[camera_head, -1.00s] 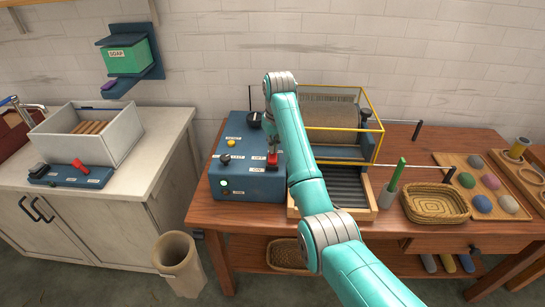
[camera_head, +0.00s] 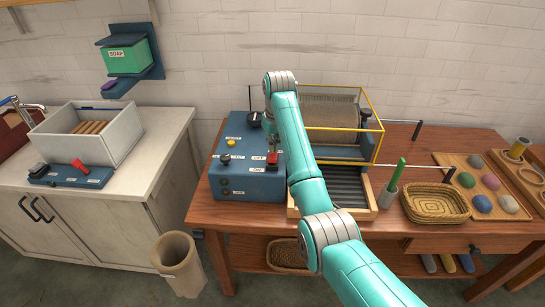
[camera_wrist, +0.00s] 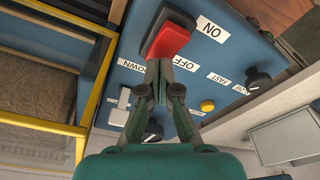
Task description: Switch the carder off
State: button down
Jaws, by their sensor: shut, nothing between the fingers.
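The carder has a blue control box (camera_head: 235,180) beside a drum (camera_head: 330,108) in a yellow frame. Its red rocker switch (camera_head: 267,173) also shows in the wrist view (camera_wrist: 168,38), between the ON and OFF labels. The rocker's red ON-side face is raised. The lamp (camera_head: 224,183) on the box is dark. My gripper (camera_wrist: 160,85) is shut and empty, its fingertips close to the OFF end of the rocker. I cannot tell whether they touch it. In the head view my arm partly covers the gripper.
A black knob (camera_wrist: 259,80) and a yellow button (camera_wrist: 207,105) stand on the box near my fingers. The yellow frame (camera_wrist: 88,110) rises close beside them.

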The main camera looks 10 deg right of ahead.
aim_at(273, 154)
jog(key=shift+r, duration=2.95)
